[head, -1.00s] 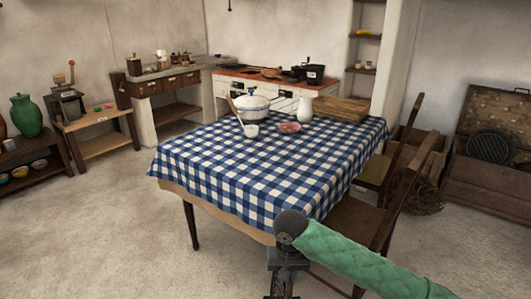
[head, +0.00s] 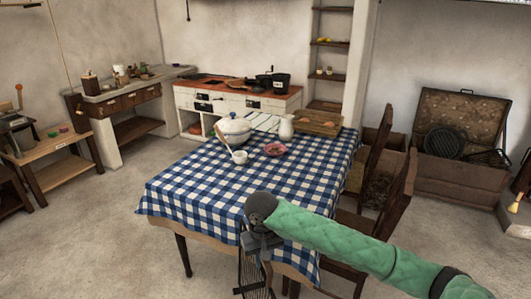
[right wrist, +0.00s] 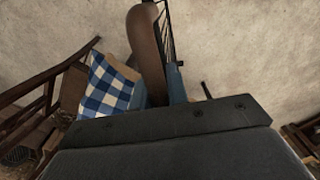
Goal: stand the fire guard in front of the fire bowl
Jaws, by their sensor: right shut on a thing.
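The fire guard (head: 254,280), a dark frame with thin bars, hangs below my right gripper (head: 262,248) at the bottom of the head view, in front of the table. My right gripper is shut on it, and its lower part is cut off by the picture edge. In the right wrist view its black bars (right wrist: 169,30) show at the top, beside a brown rounded piece that I cannot identify for sure. I do not make out the fire bowl in either view. My left gripper is not in view.
A table with a blue checked cloth (head: 200,180) stands close ahead, with a tureen (head: 233,130) on it. Wooden chairs (head: 392,205) stand at its right side. An open chest (head: 460,180) is by the right wall. Bare floor (head: 90,240) is free at the left.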

